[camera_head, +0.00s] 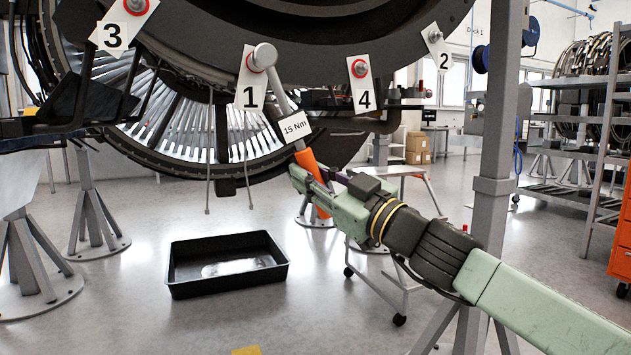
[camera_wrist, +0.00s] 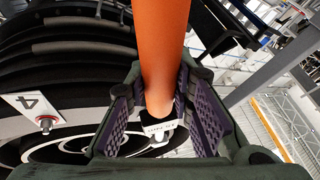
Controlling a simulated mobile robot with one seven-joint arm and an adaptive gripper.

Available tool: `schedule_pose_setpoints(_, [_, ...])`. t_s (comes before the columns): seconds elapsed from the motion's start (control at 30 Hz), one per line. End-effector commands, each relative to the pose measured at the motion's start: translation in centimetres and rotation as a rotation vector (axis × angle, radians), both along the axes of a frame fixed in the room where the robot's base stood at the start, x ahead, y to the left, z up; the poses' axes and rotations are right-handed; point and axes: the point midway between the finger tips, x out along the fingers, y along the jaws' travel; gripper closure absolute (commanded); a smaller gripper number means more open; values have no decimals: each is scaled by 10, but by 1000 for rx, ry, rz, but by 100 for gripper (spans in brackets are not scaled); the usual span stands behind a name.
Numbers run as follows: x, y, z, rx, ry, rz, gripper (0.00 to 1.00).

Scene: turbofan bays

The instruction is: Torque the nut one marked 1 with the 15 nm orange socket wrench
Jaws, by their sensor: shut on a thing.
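The socket wrench has a grey head (camera_head: 264,56), a thin shaft, an orange handle (camera_head: 306,160) and a tag reading "15 Nm" (camera_head: 294,128). My gripper (camera_head: 312,182) is shut on the orange handle. In the wrist view the handle (camera_wrist: 160,45) runs between the purple pads of my gripper (camera_wrist: 158,110). The wrench leans up and to the left, its head at the top of the plate marked 1 (camera_head: 250,92), over a red ring. The head hides nut 1, so I cannot tell whether it is fully seated.
Plates marked 3 (camera_head: 113,35), 4 (camera_head: 363,98) and 2 (camera_head: 436,50) hang on the engine ring. A black tray (camera_head: 228,264) lies on the floor. A grey post (camera_head: 494,150) stands right of my gripper, behind my arm. A trolley (camera_head: 398,250) is behind my arm.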

Motion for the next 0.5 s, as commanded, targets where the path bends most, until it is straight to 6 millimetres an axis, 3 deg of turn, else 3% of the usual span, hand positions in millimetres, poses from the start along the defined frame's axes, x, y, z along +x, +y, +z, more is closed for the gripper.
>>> schedule_pose_setpoints(0.5, [-1, 3, -2, 14, 2, 1, 100])
